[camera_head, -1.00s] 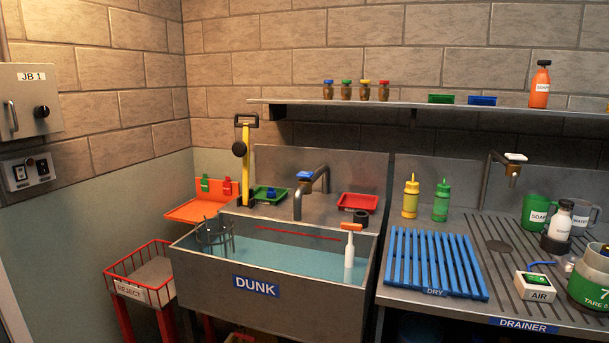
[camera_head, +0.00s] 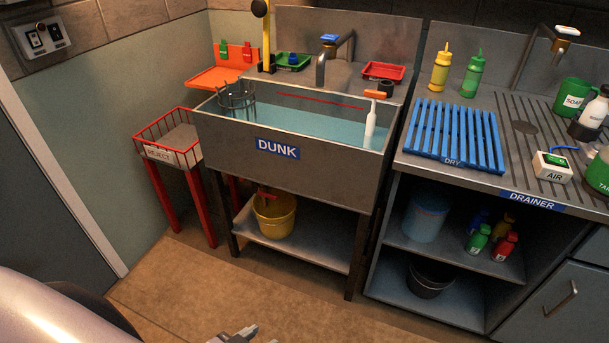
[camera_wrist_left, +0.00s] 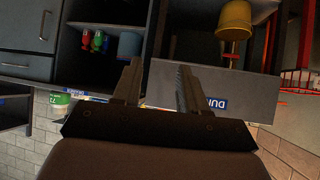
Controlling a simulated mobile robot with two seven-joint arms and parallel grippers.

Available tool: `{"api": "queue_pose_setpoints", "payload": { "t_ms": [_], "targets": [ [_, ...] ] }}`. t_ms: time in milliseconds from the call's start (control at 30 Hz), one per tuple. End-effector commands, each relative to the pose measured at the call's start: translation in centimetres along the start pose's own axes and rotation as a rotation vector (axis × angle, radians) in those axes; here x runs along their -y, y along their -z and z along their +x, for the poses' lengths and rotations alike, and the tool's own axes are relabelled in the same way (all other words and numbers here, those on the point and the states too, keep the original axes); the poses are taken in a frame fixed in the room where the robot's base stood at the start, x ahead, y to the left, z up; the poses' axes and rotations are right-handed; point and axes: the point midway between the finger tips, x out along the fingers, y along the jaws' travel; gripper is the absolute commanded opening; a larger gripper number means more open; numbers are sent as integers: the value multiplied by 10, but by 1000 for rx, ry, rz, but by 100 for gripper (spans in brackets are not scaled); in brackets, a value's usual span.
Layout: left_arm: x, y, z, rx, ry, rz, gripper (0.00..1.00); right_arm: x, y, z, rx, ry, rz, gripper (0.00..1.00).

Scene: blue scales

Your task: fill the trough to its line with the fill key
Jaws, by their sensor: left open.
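The trough (camera_head: 225,140) is a grey basin labelled DUNK, part filled with blue-green water (camera_head: 300,122). A red line (camera_head: 305,97) runs along its inner back wall, above the water surface. A tap (camera_head: 322,68) with a blue top (camera_head: 329,39) stands behind the trough. I cannot tell which thing is the fill key; a small blue piece (camera_head: 292,58) sits in a green tray behind the trough. My left gripper (camera_head: 248,337) shows at the bottom edge, low in front of the trough. In the left wrist view its fingers (camera_wrist_left: 158,82) are apart and empty. My right gripper is not in view.
A red REJECT basket (camera_head: 175,150) stands left of the trough. A yellow bucket (camera_head: 274,218) is on the shelf below. The blue rack (camera_head: 455,135) lies right. Floor in front is clear.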

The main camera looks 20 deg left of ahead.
Motion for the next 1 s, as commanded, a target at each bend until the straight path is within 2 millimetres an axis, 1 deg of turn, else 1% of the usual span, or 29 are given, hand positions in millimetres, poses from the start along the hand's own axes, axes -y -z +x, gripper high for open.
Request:
{"api": "queue_pose_setpoints", "payload": {
  "t_ms": [400,467,500,533,1000],
  "targets": [
    [0,0,0,0,0,0,43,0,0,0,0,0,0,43],
    [0,0,0,0,0,0,23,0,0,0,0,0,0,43],
    [0,0,0,0,0,0,10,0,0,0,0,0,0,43],
    [0,0,0,0,0,0,0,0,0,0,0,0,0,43],
    [0,0,0,1,0,0,0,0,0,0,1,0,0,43]
  ]
}}
